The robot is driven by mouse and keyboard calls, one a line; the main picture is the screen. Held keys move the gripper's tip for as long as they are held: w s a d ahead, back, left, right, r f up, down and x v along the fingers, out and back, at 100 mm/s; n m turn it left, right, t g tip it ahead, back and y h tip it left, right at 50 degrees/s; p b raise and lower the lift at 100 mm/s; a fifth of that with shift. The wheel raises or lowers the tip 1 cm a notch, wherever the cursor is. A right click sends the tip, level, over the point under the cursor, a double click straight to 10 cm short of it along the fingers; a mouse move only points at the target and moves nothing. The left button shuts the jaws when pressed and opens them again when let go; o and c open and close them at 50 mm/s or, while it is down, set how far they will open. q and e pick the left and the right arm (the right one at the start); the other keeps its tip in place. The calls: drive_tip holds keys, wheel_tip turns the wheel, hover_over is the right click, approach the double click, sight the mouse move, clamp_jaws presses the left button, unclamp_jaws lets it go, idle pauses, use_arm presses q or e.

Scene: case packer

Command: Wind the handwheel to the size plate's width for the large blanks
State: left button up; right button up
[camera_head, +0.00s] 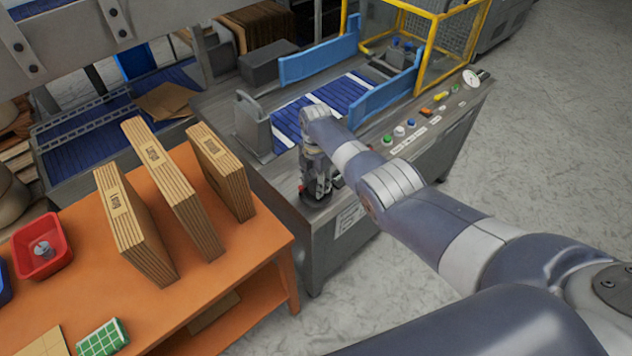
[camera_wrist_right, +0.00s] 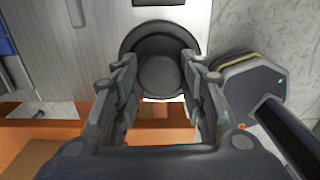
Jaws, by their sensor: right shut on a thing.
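The handwheel (camera_wrist_right: 160,42) is a dark round disc with a raised hub, seen in the right wrist view at the machine's grey front. My right gripper (camera_wrist_right: 161,76) has its fingers on both sides of the hub and is shut on the handwheel. In the head view the right gripper (camera_head: 316,186) points down at the machine's near corner and largely hides the wheel. A pale printed plate (camera_head: 349,216) is on the machine front beside it; its writing is too small to read. Bundles of cardboard blanks (camera_head: 133,228) stand on the orange table. My left gripper is not in view.
The case packer (camera_head: 285,178) has blue guide rails (camera_head: 320,62), a yellow guard frame (camera_head: 432,55), a row of buttons (camera_head: 399,131) and a dial (camera_head: 471,78). The orange table (camera_head: 245,265) holds a red bin (camera_head: 20,262). Grey floor is open at right.

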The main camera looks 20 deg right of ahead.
idle(0.3)
drive_tip(key=o, duration=1.1)
drive_tip(key=shift+c, duration=0.2)
wheel_tip(320, 180, up, 12)
idle(0.5)
